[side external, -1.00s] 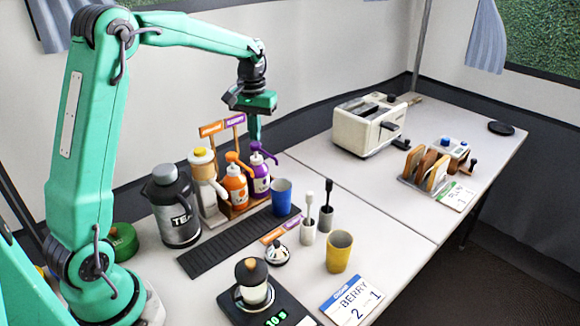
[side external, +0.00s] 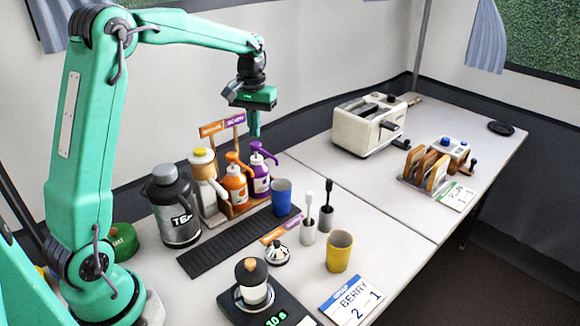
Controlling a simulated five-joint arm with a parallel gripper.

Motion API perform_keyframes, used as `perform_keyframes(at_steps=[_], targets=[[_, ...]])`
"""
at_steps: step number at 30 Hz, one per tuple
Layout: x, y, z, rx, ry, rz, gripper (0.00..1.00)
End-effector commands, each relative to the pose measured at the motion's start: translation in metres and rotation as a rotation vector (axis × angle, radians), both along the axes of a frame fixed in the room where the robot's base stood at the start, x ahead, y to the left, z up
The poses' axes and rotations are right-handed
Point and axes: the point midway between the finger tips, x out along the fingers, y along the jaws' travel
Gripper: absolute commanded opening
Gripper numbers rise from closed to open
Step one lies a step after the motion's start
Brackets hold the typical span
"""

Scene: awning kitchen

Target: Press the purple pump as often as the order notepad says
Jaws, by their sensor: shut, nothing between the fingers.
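The purple pump (side external: 261,176) stands upright at the right end of the pump row, its purple head uppermost. My gripper (side external: 255,132) is shut and empty, pointing down just above that head. A small gap seems to show between them. The order notepad (side external: 352,299) lies at the front of the table, with a blue header, the word BERRY and the figures 2 and 1 below. The smaller print is too small to read. A blue cup (side external: 281,197) stands in front of the purple pump.
An orange pump (side external: 235,187) stands close left of the purple one. Orange and purple signs (side external: 234,121) rise behind. A TEA flask (side external: 174,210), yellow cup (side external: 339,252) and scale (side external: 286,309) occupy the near table. A toaster (side external: 366,128) stands on the far table.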

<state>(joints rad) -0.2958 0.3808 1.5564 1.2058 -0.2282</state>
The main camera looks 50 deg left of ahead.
Motion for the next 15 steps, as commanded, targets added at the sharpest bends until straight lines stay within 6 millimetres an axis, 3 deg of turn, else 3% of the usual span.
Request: perform_keyframes(at_steps=[15], targets=[[0.0,0.0,0.037,0.001,-0.003,0.0,0.0]])
